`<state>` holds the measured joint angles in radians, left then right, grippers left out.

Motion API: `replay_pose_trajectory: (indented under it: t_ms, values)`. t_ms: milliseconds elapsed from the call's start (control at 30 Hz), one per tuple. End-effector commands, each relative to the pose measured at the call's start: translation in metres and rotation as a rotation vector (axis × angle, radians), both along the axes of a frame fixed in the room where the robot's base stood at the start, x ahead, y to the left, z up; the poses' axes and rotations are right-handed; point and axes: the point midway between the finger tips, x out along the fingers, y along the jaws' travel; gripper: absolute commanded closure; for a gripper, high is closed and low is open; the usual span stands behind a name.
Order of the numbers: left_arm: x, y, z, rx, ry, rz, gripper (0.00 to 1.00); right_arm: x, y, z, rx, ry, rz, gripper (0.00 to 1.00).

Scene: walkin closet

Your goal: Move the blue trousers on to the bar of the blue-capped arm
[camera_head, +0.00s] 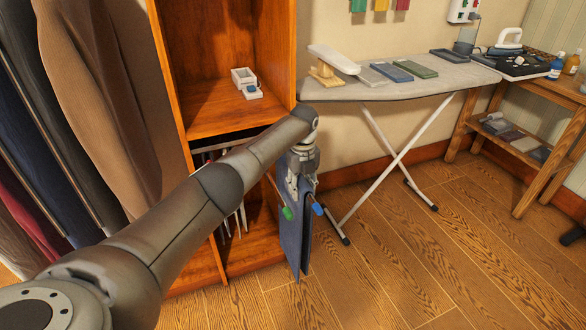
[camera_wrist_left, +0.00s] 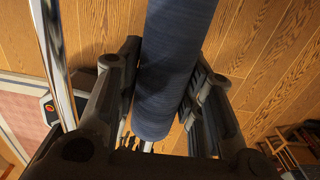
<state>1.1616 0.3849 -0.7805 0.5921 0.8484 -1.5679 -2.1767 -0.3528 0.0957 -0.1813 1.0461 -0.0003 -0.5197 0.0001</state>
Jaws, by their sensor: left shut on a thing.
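The blue trousers (camera_head: 297,245) hang folded and long beside the wooden cabinet. My left gripper (camera_head: 301,182) is shut on their upper part, pointing down. In the left wrist view the blue cloth (camera_wrist_left: 170,75) fills the space between the two fingers. The blue cap (camera_head: 318,209) of one arm shows at the right edge of the trousers. A green cap (camera_head: 287,214) shows at their left. The bars behind the caps are mostly hidden by cloth and gripper; I cannot tell whether the cloth rests on the blue-capped bar. My right gripper is out of view.
The cabinet (camera_head: 237,122) holds a small white box (camera_head: 243,77) on its shelf. An ironing board (camera_head: 435,80) stands to the right, with folded cloths. Hanging garments (camera_head: 95,85) fill the left. A metal bar (camera_wrist_left: 57,65) runs close beside the gripper. Floor at front right is clear.

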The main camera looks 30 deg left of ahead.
Motion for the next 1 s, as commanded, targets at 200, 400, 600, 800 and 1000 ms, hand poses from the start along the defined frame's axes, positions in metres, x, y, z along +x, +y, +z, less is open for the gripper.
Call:
replay_pose_trajectory:
  t_ms: [200,400,600,800,1000]
  values:
    - [0.001,0.0,0.002,0.0,-0.004,-0.001,0.54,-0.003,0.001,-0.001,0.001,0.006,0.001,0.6]
    - [0.001,0.0,0.001,0.0,-0.002,0.0,0.39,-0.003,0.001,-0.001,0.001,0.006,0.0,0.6]
    - [-0.001,0.0,-0.001,0.0,0.003,0.0,0.39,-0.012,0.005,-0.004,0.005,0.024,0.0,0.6]
    - [0.001,0.0,0.014,0.0,-0.002,0.0,0.39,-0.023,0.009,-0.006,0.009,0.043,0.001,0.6]
    - [0.001,0.0,0.046,-0.001,-0.003,0.0,0.39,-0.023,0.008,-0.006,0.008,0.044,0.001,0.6]
